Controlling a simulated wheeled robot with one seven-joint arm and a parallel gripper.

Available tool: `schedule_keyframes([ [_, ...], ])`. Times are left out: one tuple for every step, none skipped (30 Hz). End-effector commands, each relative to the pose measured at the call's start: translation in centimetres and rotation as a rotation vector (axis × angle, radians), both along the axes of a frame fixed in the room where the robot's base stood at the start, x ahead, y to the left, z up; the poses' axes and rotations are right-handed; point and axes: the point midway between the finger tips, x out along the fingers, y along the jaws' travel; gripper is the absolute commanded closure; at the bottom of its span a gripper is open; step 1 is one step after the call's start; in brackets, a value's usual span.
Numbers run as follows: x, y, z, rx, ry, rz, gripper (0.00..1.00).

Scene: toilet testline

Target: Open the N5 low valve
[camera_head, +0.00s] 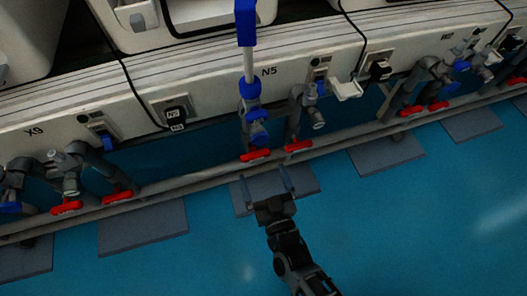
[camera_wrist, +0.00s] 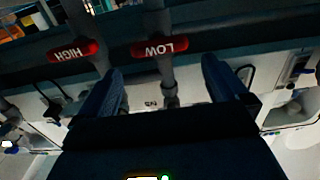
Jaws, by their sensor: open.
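The N5 low valve has a red handle marked LOW, seen upside down in the wrist view (camera_wrist: 159,47). In the head view it appears to be the left red handle of the pair under the N5 label (camera_head: 256,155). The handle lies across its grey pipe. My gripper (camera_head: 266,184) is open and empty, just in front of the valve on its near side. In the wrist view, the two blue fingers (camera_wrist: 164,70) stand either side of the low valve's pipe line, with the handle apparently beyond the tips and not touched.
The red HIGH handle (camera_wrist: 75,51) is close beside, left of my fingers in the wrist view and to the right in the head view (camera_head: 298,146). A long grey pipe (camera_head: 345,134) runs along the bench. Open blue floor (camera_head: 410,220) lies in front.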

Motion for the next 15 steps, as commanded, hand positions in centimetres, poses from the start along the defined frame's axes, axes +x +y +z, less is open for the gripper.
schedule_keyframes([
  [0.3,0.2,-0.2,-0.001,-0.001,0.001,0.00],
  [0.5,0.2,-0.2,-0.001,-0.001,0.001,0.00],
  [0.9,0.3,-0.2,-0.002,-0.002,0.001,0.00],
  [1.2,0.5,-0.2,-0.001,-0.002,0.001,0.00],
  [1.6,0.6,-0.1,-0.001,-0.002,0.002,0.00],
  [2.2,0.7,-0.2,0.000,-0.003,0.001,0.00],
  [2.7,0.8,-0.2,0.001,-0.003,0.001,0.00],
  [3.2,1.0,-0.2,0.001,-0.004,0.001,0.00],
  [3.8,1.1,-0.2,0.000,-0.003,0.001,0.00],
  [4.2,1.3,-0.2,-0.001,-0.002,0.001,0.00],
  [4.7,1.4,-0.2,0.000,-0.002,0.001,0.00],
  [5.2,1.5,-0.2,0.001,-0.002,0.001,0.00],
  [5.5,1.7,-0.2,0.001,-0.002,0.001,0.00],
  [5.9,1.8,-0.2,0.000,-0.002,0.001,0.00],
  [6.3,1.9,-0.2,0.000,-0.002,0.001,0.00],
])
